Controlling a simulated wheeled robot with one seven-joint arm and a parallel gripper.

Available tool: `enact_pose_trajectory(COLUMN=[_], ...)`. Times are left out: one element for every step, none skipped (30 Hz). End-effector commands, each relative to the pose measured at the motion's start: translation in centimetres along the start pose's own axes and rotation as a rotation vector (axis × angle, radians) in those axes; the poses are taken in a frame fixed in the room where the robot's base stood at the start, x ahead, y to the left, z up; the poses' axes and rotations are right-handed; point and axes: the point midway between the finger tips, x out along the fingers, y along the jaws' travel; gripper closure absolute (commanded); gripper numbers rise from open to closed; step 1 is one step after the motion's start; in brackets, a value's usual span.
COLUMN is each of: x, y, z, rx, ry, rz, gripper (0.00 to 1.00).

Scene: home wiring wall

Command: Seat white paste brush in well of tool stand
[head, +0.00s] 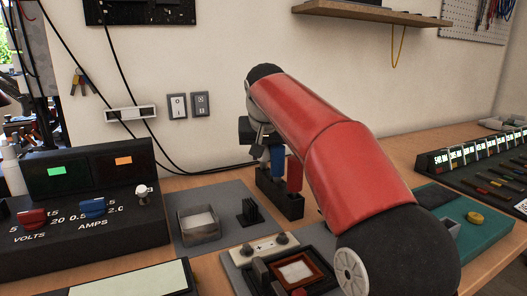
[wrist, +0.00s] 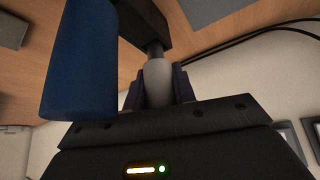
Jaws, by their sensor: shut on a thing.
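The white paste brush (wrist: 157,82) shows in the wrist view as a pale rounded handle between the dark fingers of my gripper (wrist: 158,90), which is shut on it. Its dark narrow shaft runs to the black tool stand (wrist: 152,22); I cannot tell how deep it sits in the well. A blue handle (wrist: 82,60) is close by on the left. In the head view, the tool stand (head: 279,202) stands on the bench with a blue handle (head: 278,164) and a red handle (head: 295,172) upright in it. My arm hides most of the gripper and brush there.
A square grey tray with pale contents (head: 199,224) and a black slotted block (head: 250,211) sit left of the stand. A power supply (head: 80,205) stands at far left. A framed part (head: 296,271) lies in front. A green mat (head: 470,235) is at right.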

Motion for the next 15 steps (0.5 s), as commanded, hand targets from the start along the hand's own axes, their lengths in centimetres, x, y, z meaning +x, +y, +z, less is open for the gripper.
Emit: enact_pose_trajectory(x=[0.18, 0.24, 0.32, 0.38, 0.44, 0.52, 0.58, 0.55, 0.49, 0.49, 0.49, 0.49, 0.5, 0.5, 0.5], y=[0.0, 0.0, 0.0, 0.0, 0.0, 0.0, 0.0, 0.0, 0.0, 0.0, 0.0, 0.0, 0.0, 0.0, 0.0], z=[0.12, 0.16, 0.21, 0.25, 0.29, 0.35, 0.38, 0.36, 0.32, 0.32, 0.32, 0.32, 0.33, 0.33, 0.33], rx=[0.0, 0.0, 0.0, 0.0, 0.0, 0.0, 0.0, 0.0, 0.0, 0.0, 0.0, 0.0, 0.0, 0.0, 0.0], ry=[0.001, 0.001, 0.001, 0.001, 0.001, 0.001, 0.001, 0.001, 0.001, 0.001, 0.001, 0.001, 0.0, 0.0, 0.0], rz=[0.0, 0.0, 0.0, 0.0, 0.0, 0.0, 0.0, 0.0, 0.0, 0.0, 0.0, 0.0, 0.0, 0.0, 0.0], gripper=[0.97, 0.97, 0.97, 0.97, 0.97, 0.97, 0.97, 0.73, 0.67, 0.63, 0.59, 0.54, 0.5, 0.48, 0.48])
